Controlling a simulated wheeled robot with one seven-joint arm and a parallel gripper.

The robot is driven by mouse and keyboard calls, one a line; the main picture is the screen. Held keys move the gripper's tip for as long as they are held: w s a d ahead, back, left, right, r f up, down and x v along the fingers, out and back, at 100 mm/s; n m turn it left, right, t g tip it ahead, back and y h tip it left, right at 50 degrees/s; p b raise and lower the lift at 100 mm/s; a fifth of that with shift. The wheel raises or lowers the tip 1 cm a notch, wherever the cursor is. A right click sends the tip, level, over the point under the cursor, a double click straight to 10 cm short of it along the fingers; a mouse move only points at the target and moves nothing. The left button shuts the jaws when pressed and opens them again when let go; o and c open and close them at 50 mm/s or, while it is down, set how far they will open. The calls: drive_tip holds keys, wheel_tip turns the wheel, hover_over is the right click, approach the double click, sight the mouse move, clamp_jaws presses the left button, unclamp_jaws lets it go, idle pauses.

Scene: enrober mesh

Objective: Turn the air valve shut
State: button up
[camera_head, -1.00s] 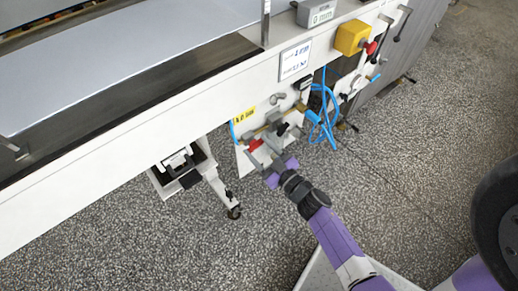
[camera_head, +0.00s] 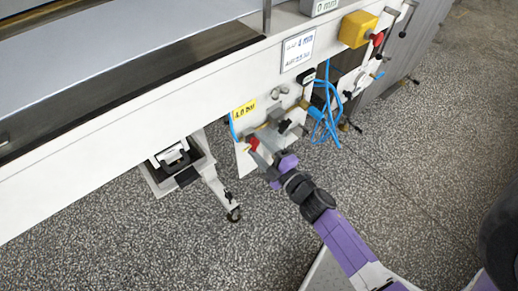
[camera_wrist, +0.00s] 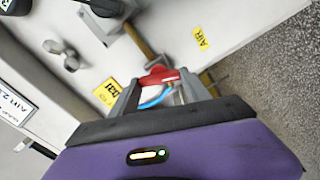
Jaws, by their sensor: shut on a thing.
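The air valve's red handle (camera_wrist: 160,76) shows in the wrist view between the two grey fingers of my gripper (camera_wrist: 158,92). My gripper is shut on this handle. A pale and blue piece shows just below the red part, between the fingers. In the head view the red handle (camera_head: 253,144) sits on the white panel under the machine's edge, at the tips of my gripper (camera_head: 261,158). The fingers partly hide the valve body, and I cannot tell the handle's exact angle.
A yellow "AIR" label (camera_wrist: 202,38) is beside the valve. Coiled blue hoses (camera_head: 326,115) hang to its right. A yellow box with a red button (camera_head: 357,30) is farther right. A castered leg (camera_head: 222,190) stands to the left. The speckled floor is open in front.

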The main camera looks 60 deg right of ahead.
drive_tip(key=shift+f+n+b, duration=0.2)
drive_tip(key=shift+n+b, duration=0.75)
drive_tip(key=shift+n, duration=1.25)
drive_tip(key=o, duration=1.4)
drive_tip(key=shift+s, duration=0.1)
drive_tip(key=v, duration=0.7)
drive_tip(key=shift+s+a+r, duration=0.1)
drive_tip(key=shift+s+a, duration=0.05)
drive_tip(key=shift+s, duration=0.15)
